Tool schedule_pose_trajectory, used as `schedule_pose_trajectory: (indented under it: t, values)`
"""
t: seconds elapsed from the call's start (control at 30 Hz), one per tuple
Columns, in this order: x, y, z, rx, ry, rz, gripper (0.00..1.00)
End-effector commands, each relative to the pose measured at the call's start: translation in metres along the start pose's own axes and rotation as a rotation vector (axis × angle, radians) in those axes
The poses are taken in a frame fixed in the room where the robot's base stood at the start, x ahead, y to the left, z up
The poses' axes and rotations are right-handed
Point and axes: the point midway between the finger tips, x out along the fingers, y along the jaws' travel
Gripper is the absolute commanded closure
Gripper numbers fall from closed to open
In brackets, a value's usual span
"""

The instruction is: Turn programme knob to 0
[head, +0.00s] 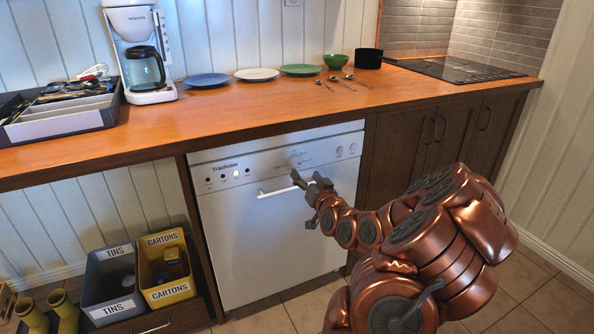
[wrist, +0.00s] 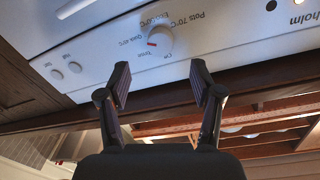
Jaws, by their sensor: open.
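The programme knob (wrist: 163,42) is a white round dial with a red mark on its left side in the wrist view. Its printed labels appear upside down there, and the mark lies on the side of the "Quick 45°C" label. The knob sits on the upper panel of the white dishwasher (head: 270,230); in the head view it is small, just above my gripper. My gripper (wrist: 160,76) is open and empty. Its fingertips are spread on either side of the knob's line, apart from it in the wrist view. My gripper (head: 307,184) also shows at the dishwasher front.
The dishwasher's bar handle (head: 277,192) sticks out below the panel near my gripper. The wooden counter (head: 235,112) overhangs above, with plates, spoons and a coffee maker (head: 142,55). Two small round buttons (wrist: 65,70) are on the panel. Floor shows at lower right.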

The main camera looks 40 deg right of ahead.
Motion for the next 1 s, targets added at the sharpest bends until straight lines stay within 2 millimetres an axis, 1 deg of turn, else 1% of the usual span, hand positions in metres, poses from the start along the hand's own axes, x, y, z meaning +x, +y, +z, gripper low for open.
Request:
schedule_pose_trajectory:
  t: [0.6, 0.8, 1.0]
  values:
    - [0.06, -0.001, 0.002, -0.002, -0.006, -0.002, 0.35]
    - [0.071, -0.001, 0.002, -0.001, -0.006, 0.0, 0.35]
    - [0.074, -0.001, 0.001, -0.001, -0.006, 0.0, 0.35]
